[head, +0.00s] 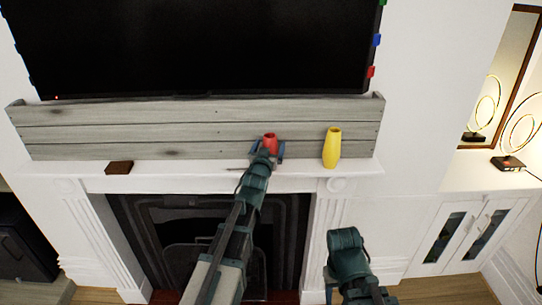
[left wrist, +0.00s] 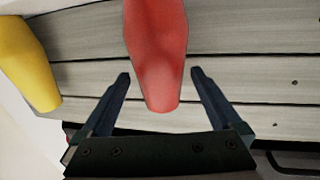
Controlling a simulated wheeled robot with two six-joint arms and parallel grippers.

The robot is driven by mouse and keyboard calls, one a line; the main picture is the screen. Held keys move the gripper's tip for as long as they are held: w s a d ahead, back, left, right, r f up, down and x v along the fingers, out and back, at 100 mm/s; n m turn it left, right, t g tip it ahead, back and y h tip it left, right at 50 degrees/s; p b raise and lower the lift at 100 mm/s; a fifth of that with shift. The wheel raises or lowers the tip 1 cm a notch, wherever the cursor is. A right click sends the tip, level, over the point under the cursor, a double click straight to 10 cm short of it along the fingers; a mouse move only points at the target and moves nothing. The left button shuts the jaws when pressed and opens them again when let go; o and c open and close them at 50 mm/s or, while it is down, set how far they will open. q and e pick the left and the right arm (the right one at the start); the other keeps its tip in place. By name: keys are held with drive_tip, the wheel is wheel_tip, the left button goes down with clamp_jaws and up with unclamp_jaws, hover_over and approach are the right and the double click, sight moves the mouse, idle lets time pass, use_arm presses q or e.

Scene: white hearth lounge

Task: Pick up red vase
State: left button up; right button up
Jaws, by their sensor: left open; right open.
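The red vase (head: 270,141) stands on the white mantel shelf in front of the grey wooden panel. Its lower part is hidden behind my left gripper (head: 266,153) in the head view. In the left wrist view the red vase (left wrist: 158,55) appears between the two fingers of my left gripper (left wrist: 158,75). The fingers are open, with a visible gap on each side of the vase. My right arm shows low in the head view, right of centre, but its fingertips are not visible.
A yellow vase (head: 332,148) stands right of the red vase and also shows in the left wrist view (left wrist: 27,65). A small brown block (head: 119,167) lies on the left of the mantel (head: 190,174). The wooden panel (head: 120,128) and a black screen (head: 200,45) are behind.

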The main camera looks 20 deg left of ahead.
use_arm(q)
drive_tip(key=shift+w+a, duration=0.1)
drive_tip(key=shift+w, duration=0.65)
drive_tip(key=shift+s, duration=0.15)
drive_tip(key=shift+c, duration=0.3)
clamp_jaws()
